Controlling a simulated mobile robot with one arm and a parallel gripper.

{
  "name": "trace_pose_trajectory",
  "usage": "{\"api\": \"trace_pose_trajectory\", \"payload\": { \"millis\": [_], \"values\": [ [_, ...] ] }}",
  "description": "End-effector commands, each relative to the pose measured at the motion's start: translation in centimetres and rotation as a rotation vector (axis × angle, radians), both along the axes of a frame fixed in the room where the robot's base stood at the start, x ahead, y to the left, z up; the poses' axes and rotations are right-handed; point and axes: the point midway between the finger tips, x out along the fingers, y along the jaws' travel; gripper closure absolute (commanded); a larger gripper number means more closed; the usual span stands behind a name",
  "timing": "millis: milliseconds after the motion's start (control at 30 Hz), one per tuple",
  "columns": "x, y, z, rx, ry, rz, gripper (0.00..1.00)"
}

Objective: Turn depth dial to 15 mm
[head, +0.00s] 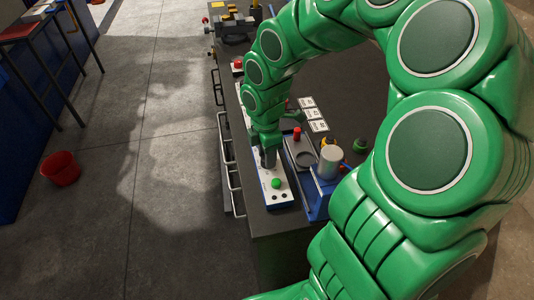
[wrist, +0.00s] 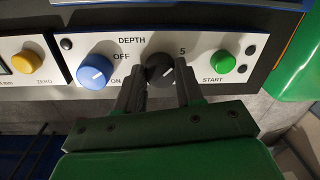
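The dark depth dial (wrist: 159,69) sits on the white control panel under the printed word DEPTH in the wrist view. Its short white mark points right and slightly up. A printed 5 shows at its upper right; other scale marks are hidden or unreadable. My gripper (wrist: 162,75) has one dark finger on each side of the dial, very close to it. I cannot tell whether the fingers press on it. In the head view my gripper (head: 267,158) points down at the panel, and the dial is hidden.
A blue OFF/ON knob (wrist: 96,71) is left of the dial, and a green START button (wrist: 222,61) is right. A yellow ZERO button (wrist: 25,62) is farther left. In the head view, a blue-based press unit (head: 318,196) stands right of the panel (head: 284,198).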

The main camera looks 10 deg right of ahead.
Motion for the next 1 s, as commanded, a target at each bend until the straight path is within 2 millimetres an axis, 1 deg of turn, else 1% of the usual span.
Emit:
{"api": "trace_pose_trajectory", "payload": {
  "millis": [33, 100, 167, 367, 567, 767, 1000],
  "values": [
    [0.04, 0.01, 0.01, 0.0, -0.001, 0.0, 0.75],
    [0.04, 0.01, 0.01, 0.0, -0.001, 0.0, 0.85],
    [0.04, 0.01, 0.01, 0.0, -0.001, 0.0, 0.94],
    [0.04, 0.01, 0.03, 0.0, -0.001, -0.013, 0.94],
    [0.03, -0.04, 0.04, -0.001, -0.001, -0.082, 0.94],
    [-0.03, -0.09, 0.05, 0.0, 0.0, -0.226, 0.94],
    [-0.08, -0.12, 0.06, -0.001, 0.001, -0.451, 0.94]
  ]
}}
